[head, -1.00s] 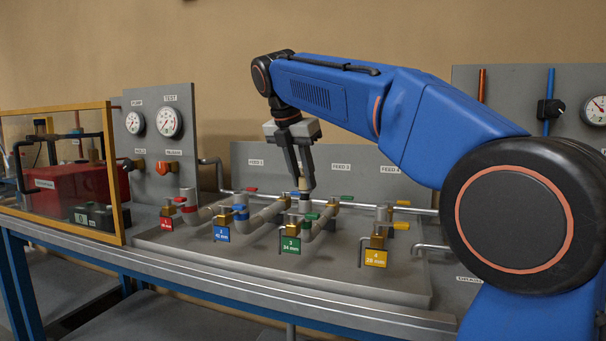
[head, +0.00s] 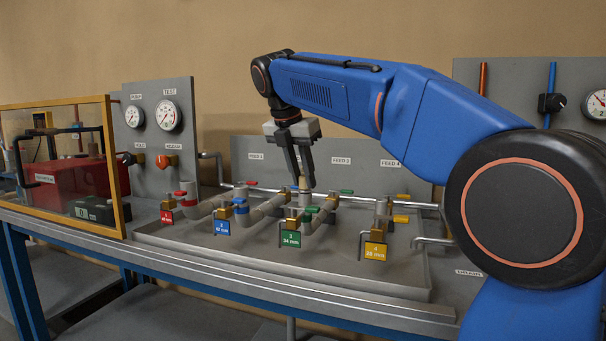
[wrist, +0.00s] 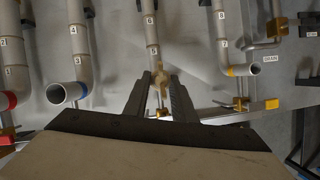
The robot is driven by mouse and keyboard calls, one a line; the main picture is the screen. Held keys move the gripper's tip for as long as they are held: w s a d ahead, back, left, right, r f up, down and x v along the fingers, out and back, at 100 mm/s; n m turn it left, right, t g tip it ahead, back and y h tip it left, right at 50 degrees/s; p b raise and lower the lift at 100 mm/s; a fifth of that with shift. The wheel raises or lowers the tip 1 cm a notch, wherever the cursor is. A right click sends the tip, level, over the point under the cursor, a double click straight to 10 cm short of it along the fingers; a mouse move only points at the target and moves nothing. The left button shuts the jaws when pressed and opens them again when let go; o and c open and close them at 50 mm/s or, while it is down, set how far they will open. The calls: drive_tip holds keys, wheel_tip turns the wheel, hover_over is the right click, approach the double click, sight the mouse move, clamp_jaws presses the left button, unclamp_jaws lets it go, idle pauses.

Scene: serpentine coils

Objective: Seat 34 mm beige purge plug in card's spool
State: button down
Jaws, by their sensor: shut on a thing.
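My gripper (head: 304,184) is shut on the beige purge plug (head: 303,183), gripping it between the fingertips. In the wrist view the plug (wrist: 159,84) shows between the two dark fingers. The plug is over the pipe work behind this card, at the upright grey pipe of feed 3 (head: 304,199). The pipe's mouth is hidden behind the plug and fingers. I cannot tell whether the plug touches or enters it.
Open blue-collared (wrist: 63,93) and yellow-collared (wrist: 241,70) pipe ends flank the gripper in the wrist view. Valve handles and pipes crowd the tray. A glazed case (head: 122,165) stands at left.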

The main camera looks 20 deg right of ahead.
drive_tip(key=shift+f, duration=0.2)
drive_tip(key=c, duration=1.4)
unclamp_jaws()
drive_tip(key=shift+r, duration=0.1)
